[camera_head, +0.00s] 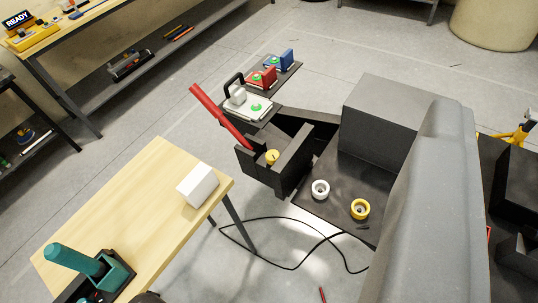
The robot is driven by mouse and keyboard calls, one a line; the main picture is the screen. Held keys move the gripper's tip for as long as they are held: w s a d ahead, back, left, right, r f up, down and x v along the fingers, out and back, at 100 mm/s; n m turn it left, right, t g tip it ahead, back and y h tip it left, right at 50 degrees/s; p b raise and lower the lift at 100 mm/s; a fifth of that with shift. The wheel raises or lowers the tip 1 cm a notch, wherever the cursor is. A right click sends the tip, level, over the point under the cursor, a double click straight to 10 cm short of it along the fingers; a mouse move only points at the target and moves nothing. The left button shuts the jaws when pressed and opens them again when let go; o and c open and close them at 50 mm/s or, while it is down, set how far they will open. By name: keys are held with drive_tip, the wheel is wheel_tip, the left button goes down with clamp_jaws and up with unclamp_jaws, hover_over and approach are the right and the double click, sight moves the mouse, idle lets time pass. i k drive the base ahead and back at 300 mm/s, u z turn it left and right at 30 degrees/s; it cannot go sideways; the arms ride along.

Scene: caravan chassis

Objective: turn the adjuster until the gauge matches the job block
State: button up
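A plain white block (198,185) sits near the right end of a light wooden table (140,190); it may be the job block. Beyond the table's right end stands a black open housing (270,178) with a small yellow knob (271,157) inside and a long red lever (221,117) slanting up to the left. I cannot tell whether that knob is the adjuster. No gauge face or reading can be made out. A teal-handled device (82,262) lies in a black holder at the table's near left. My gripper is not in view.
A white ring (320,189) and a yellow ring (360,209) sit on a dark plate (335,212). A large grey form (425,205) blocks the right side. White, red and blue units with green buttons stand behind the housing. A black cable (285,267) loops across the floor.

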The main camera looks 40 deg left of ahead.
sight(271, 156)
drive_tip(key=u, duration=0.05)
drive_tip(key=i, duration=0.9)
drive_tip(key=z, duration=0.05)
